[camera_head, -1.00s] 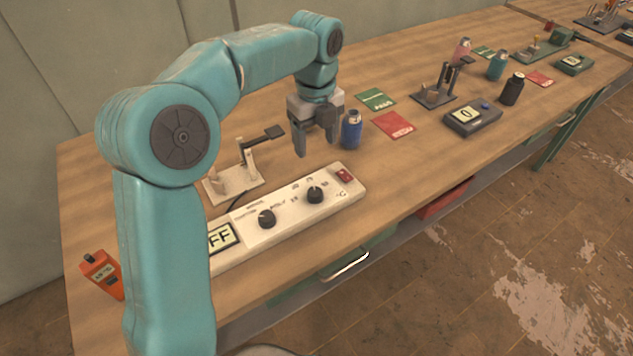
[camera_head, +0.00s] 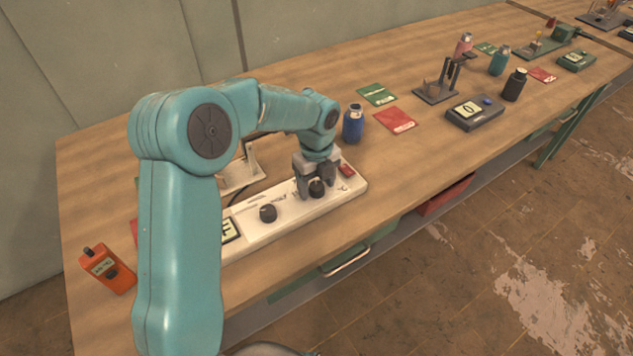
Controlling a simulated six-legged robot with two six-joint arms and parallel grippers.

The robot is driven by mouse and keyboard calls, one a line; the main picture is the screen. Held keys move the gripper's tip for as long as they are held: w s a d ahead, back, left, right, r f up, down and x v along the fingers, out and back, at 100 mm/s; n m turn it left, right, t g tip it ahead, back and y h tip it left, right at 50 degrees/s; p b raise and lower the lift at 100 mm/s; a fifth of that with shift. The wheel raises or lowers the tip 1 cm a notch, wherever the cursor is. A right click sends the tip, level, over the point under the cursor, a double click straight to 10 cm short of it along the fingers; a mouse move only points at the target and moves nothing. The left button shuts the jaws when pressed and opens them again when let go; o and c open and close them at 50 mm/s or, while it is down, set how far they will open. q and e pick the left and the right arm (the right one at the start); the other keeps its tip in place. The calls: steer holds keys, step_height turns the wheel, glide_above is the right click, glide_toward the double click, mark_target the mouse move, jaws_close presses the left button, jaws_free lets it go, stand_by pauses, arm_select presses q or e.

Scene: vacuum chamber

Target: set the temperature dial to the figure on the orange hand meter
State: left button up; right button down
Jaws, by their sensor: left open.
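The orange hand meter (camera_head: 107,271) lies at the left end of the bench; its small display is too small to read surely. The white control panel (camera_head: 290,226) has two black knobs and a display partly hidden by my left arm. The right knob, by the °C mark, is the temperature dial (camera_head: 316,188). The other knob (camera_head: 268,213) is to its left. My left gripper (camera_head: 316,192) points down at the temperature dial, open, with its fingers on either side of it. I cannot tell whether they touch it. My right gripper is not in view.
A red switch (camera_head: 347,170) is at the panel's right end. A blue bottle (camera_head: 353,123) stands behind it. Green (camera_head: 377,94) and red (camera_head: 396,120) cards, a scale (camera_head: 474,113) and a black bottle (camera_head: 514,85) are farther right. Bare bench lies right of the panel.

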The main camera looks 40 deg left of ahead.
arm_select(q)
steer(key=c, duration=1.1)
steer(key=shift+o, duration=0.2)
steer(key=n, duration=0.8)
steer(key=shift+n+b, duration=0.3)
steer(key=shift+b, duration=0.1)
steer(key=n, duration=0.4)
steer(key=shift+w+b, duration=0.1)
steer(key=shift+b, duration=0.2)
steer(key=n, duration=0.5)
steer(key=shift+r+b, duration=0.1)
steer(key=shift+b, duration=0.25)
steer(key=shift+n, duration=0.3)
